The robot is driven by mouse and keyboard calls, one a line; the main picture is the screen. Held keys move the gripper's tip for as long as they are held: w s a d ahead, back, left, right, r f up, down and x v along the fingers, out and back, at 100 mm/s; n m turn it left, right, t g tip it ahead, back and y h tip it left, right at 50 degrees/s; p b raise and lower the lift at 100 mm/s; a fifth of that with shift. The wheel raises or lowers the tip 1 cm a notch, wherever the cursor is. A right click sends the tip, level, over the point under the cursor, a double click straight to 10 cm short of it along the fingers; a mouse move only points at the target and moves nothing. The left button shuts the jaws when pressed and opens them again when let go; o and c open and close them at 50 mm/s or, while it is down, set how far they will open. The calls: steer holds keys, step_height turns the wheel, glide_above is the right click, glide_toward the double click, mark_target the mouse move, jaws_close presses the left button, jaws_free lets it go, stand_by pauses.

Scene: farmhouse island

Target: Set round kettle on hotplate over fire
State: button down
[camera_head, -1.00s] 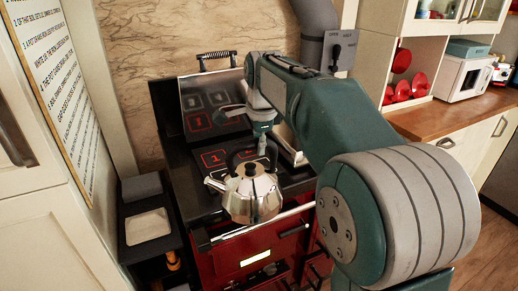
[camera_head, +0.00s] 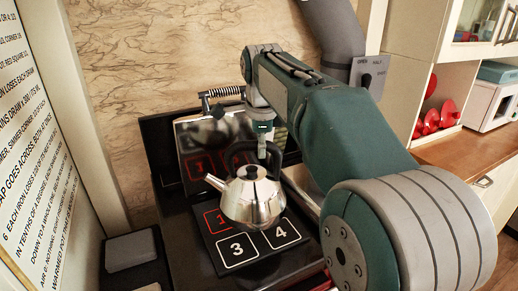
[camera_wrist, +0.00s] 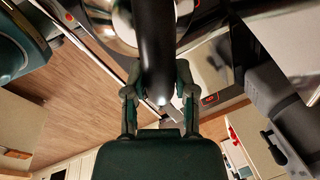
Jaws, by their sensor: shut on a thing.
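The round kettle (camera_head: 252,203) is shiny steel with a black lid knob, a black arched handle and a spout pointing left. My gripper (camera_head: 265,150) is shut on the handle, and the kettle is upright. In the wrist view, my gripper (camera_wrist: 158,82) has a finger on each side of the black handle (camera_wrist: 157,40), with part of the steel body (camera_wrist: 96,18) behind. The hotplate (camera_head: 225,262) is black with numbered squares; 1, 3 and 4 show. The kettle appears over its middle and hides part of it. I cannot tell whether its base touches. No fire is visible.
A raised mirrored lid (camera_head: 205,140) with a coiled handle (camera_head: 222,92) stands behind the hotplate. A grey flue pipe (camera_head: 340,40) and a lever panel (camera_head: 370,75) are at the back right. A dark side stand (camera_head: 118,280) is left. Red cookware (camera_head: 433,122) sits on shelving at right.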

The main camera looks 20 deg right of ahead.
mark_target(261, 173)
steer(key=shift+w+d+r, duration=0.1)
steer(key=shift+w+r, duration=0.05)
steer(key=shift+w, duration=0.05)
steer(key=shift+a, duration=0.2)
steer(key=shift+d+f, duration=0.1)
steer(key=shift+f, duration=4.25)
steer(key=shift+c, duration=1.8)
jaws_free()
steer(key=shift+f, duration=0.1)
